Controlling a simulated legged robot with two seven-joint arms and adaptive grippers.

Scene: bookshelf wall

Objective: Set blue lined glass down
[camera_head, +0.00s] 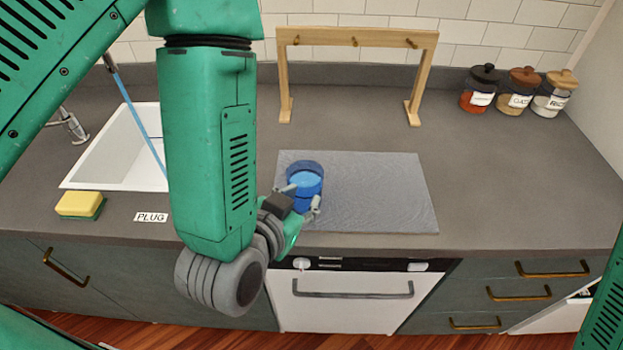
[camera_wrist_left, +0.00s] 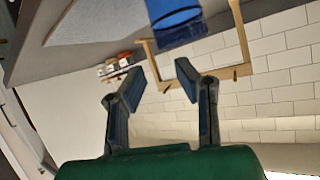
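The blue lined glass (camera_head: 306,180) stands upright on the grey mat (camera_head: 380,195) on the counter, near the mat's left side. My left gripper (camera_head: 300,199) is at the glass's near side in the head view, with a finger showing on each side of its lower part. In the left wrist view the gripper (camera_wrist_left: 160,75) has its fingers apart, with nothing between them. The glass (camera_wrist_left: 178,28) shows at the top edge there, clear of the fingertips and partly cut off. My right gripper is not in view.
A wooden rack (camera_head: 358,37) stands behind the mat. Three labelled jars (camera_head: 522,90) are at the back right. A white sink (camera_head: 120,150) and a yellow-green sponge (camera_head: 80,204) are at the left. The counter right of the mat is clear.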

